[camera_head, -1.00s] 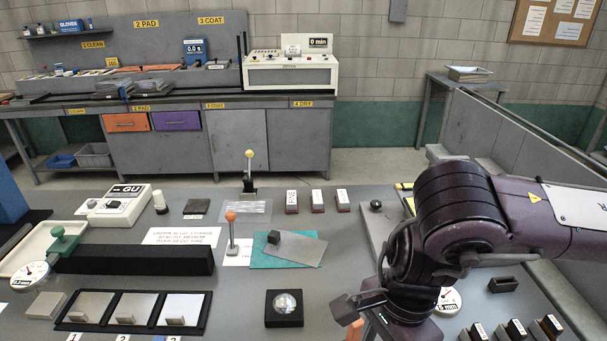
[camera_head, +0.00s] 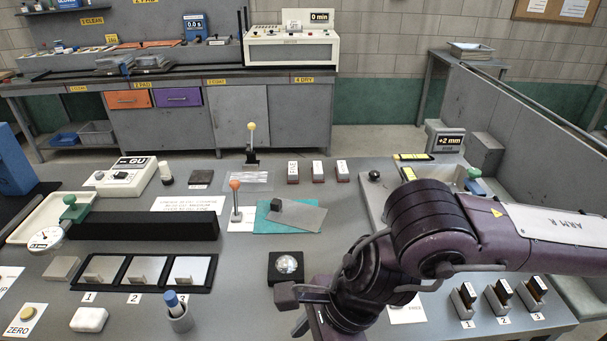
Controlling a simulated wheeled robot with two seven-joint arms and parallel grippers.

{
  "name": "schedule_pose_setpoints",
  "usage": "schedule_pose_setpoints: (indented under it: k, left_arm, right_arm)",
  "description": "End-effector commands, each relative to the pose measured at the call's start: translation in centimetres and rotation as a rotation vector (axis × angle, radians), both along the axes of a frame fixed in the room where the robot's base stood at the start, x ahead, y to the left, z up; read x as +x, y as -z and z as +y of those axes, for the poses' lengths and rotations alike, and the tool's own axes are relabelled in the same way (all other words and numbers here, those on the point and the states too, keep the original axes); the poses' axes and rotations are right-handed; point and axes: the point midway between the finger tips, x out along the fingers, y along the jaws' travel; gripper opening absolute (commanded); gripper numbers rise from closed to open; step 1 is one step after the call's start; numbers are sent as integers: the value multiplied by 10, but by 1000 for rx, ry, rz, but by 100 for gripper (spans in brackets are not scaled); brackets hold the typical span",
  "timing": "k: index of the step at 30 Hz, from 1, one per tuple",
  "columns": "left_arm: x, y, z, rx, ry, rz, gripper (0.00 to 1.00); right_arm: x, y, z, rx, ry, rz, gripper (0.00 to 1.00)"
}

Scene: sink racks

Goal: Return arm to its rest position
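My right arm (camera_head: 430,230) is purple and black and comes in from the right, bent over the right side of the grey table (camera_head: 240,270). Its gripper end (camera_head: 300,300) hangs low near the front edge, just below the black block with a clear dome (camera_head: 286,266). The fingertips are not clearly visible, so I cannot tell whether it is open or holds anything. My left gripper is not in view.
A tray with three grey plates (camera_head: 140,274) lies left of the arm. A cup with a blue-capped marker (camera_head: 178,314) stands at the front. Numbered slotted holders (camera_head: 498,297) stand right, below the forearm. A display box (camera_head: 445,139) stands behind the arm.

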Motion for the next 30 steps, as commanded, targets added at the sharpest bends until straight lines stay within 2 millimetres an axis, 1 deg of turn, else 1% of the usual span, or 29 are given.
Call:
schedule_pose_setpoints:
  k: [1,2,5,6,8,9,11,12,14,15,17,19,20,22,23,24,26,27,28,29,30]
  left_arm:
    - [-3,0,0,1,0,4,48]
    - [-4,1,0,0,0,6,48]
    - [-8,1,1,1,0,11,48]
    - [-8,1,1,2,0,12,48]
    - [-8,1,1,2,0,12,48]
    - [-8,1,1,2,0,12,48]
    - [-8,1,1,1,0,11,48]
    - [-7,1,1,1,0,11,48]
    - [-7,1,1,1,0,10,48]
    - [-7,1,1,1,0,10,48]
    - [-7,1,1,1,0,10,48]
    - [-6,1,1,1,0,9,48]
    - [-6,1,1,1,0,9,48]
    - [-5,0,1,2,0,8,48]
    - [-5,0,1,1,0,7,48]
    - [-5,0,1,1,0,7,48]
    - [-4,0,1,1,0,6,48]
    - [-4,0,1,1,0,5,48]
    - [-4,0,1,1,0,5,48]
    - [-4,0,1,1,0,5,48]
    - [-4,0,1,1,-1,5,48]
  right_arm:
    - [-7,1,16,54,29,21,42]
    - [-9,0,26,88,55,33,42]
    - [-19,-9,63,238,170,95,42]
    - [-23,-16,80,311,232,133,42]
    - [-26,-30,102,425,342,204,42]
    - [-26,-40,115,501,422,259,42]
    - [-24,-57,130,611,551,352,42]
    - [-20,-68,137,680,643,419,42]
    - [-11,-84,143,782,789,529,42]
    - [-3,-94,144,846,892,608,42]
    - [11,-106,141,936,1054,733,42]
    - [32,-114,131,1031,1257,885,42]
    - [41,-115,124,1069,1347,951,42]
    - [63,-112,103,1151,1566,1109,42]
    - [72,-108,92,1183,1664,1179,42]
    - [83,-101,77,1222,1801,1269,42]
    - [97,-84,50,1274,2010,1402,42]
    - [103,-70,30,1306,2157,1488,42]
    - [107,-58,15,1327,2267,1550,42]
    - [109,-44,-1,-1319,-2333,-1574,42]
    - [109,-25,-22,-1208,-2237,-1480,42]
